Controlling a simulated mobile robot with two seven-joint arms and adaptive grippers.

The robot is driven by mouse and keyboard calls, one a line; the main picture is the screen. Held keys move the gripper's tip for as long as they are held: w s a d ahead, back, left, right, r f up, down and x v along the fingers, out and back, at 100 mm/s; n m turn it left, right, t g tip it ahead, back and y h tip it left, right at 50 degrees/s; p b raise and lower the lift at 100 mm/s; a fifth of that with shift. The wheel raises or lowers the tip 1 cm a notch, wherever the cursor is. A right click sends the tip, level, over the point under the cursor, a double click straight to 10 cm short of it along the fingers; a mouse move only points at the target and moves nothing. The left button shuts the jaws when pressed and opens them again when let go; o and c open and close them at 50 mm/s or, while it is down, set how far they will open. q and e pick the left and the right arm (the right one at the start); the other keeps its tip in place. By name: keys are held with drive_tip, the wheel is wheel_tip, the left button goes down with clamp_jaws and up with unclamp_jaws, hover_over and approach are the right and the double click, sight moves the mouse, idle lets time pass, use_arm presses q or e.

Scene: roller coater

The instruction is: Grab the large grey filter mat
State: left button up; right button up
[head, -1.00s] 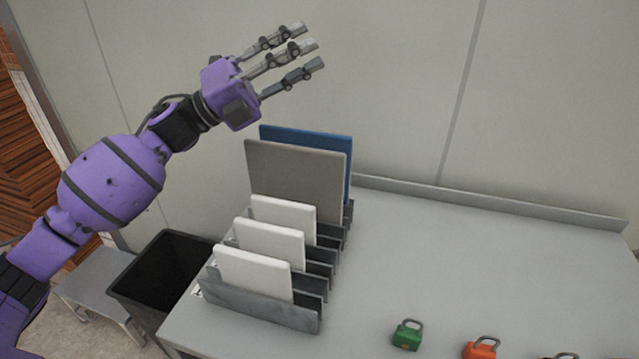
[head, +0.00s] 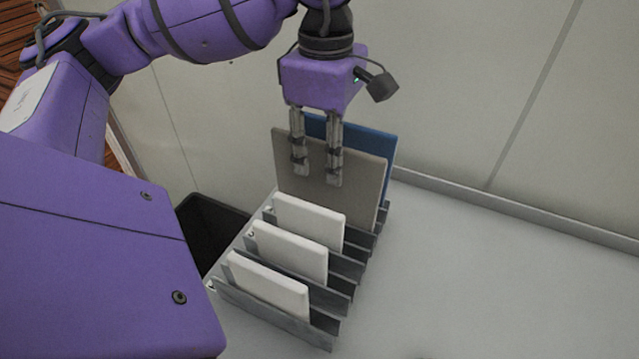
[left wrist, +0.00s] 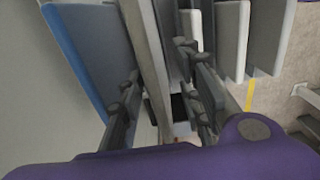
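The large grey filter mat (head: 358,188) stands upright in the metal rack (head: 275,318), just in front of a large blue mat (head: 388,150). My left gripper (head: 318,172) points down over its upper part. Two fingers show in front of the grey mat's face; the far side of the hand is hidden behind it. In the left wrist view the grey mat (left wrist: 148,50) runs between the open fingers (left wrist: 160,105), with the blue mat (left wrist: 82,65) outside them to the left. A gap seems to remain beside the mat. My right gripper is out of view.
Several small white mats (head: 308,222) stand in the nearer rack slots. A black bin (head: 205,232) stands to the left of the table. The grey tabletop (head: 480,280) right of the rack is clear, with a low raised edge (head: 520,217) along the wall.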

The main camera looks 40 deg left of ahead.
sight(325, 186)
use_arm(q)
drive_tip(key=f, duration=0.7)
drive_tip(key=shift+w+a+f+p, duration=0.2)
drive_tip(key=shift+w+f+p, duration=0.1)
drive_tip(key=shift+f+p, duration=0.05)
clamp_jaws()
